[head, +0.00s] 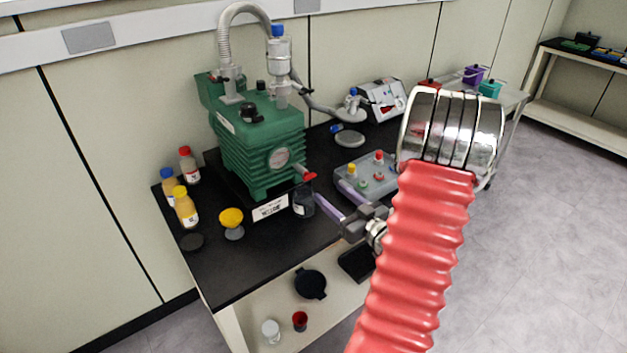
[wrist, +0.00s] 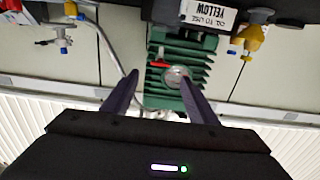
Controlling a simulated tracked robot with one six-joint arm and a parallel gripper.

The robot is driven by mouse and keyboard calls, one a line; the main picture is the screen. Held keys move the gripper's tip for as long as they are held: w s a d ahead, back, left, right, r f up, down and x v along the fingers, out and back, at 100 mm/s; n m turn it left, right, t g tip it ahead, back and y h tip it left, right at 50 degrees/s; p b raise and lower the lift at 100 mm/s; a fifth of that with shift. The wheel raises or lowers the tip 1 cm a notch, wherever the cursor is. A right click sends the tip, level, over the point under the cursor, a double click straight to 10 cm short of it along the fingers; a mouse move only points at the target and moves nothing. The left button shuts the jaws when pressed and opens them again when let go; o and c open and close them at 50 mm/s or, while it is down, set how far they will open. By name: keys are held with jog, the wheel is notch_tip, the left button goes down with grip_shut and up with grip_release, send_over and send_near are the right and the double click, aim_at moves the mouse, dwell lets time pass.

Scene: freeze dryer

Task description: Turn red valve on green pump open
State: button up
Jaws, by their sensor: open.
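In the wrist view, which is upside down, the green pump (wrist: 180,92) and the red valve (wrist: 159,64) show between the fingers of my gripper (wrist: 160,73). The valve looks apart from both fingers; the exact distance is hard to tell.
A dark glass jar (head: 303,203) stands just below the valve, close to my fingers. A yellow funnel (head: 231,217) and capped bottles (head: 186,208) stand at the left.

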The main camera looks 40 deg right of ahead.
aim_at(311, 177)
jog(key=w, duration=0.6)
jog(key=w+d, duration=0.1)
jog(key=w, duration=0.2)
jog(key=shift+w, duration=0.15)
jog(key=shift+c, duration=0.7)
jog(key=c, duration=0.9)
